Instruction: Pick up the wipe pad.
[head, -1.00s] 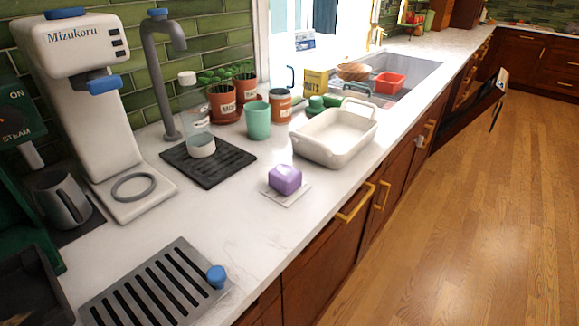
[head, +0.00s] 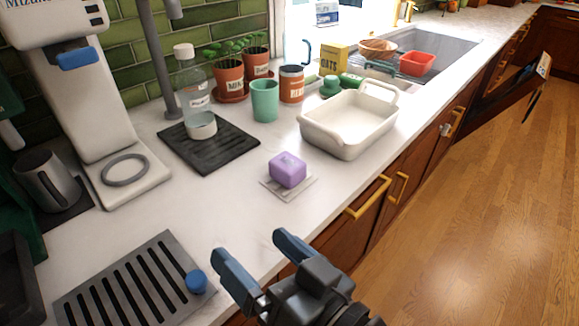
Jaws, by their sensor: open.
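The wipe pad appears to be the purple rounded block (head: 287,169) on the counter, lying on a small pale square mat (head: 301,188). My gripper (head: 255,253) is in the lower middle of the head view, over the counter's front edge. Its two blue-tipped fingers are apart with nothing between them. The gripper is nearer to me than the purple block and does not touch it.
A white baking dish (head: 312,132) stands behind and right of the block. A black drip mat (head: 238,153) with a bottle (head: 193,83) is behind left. A slotted metal tray (head: 172,250) with a blue knob lies front left. Bare counter surrounds the block.

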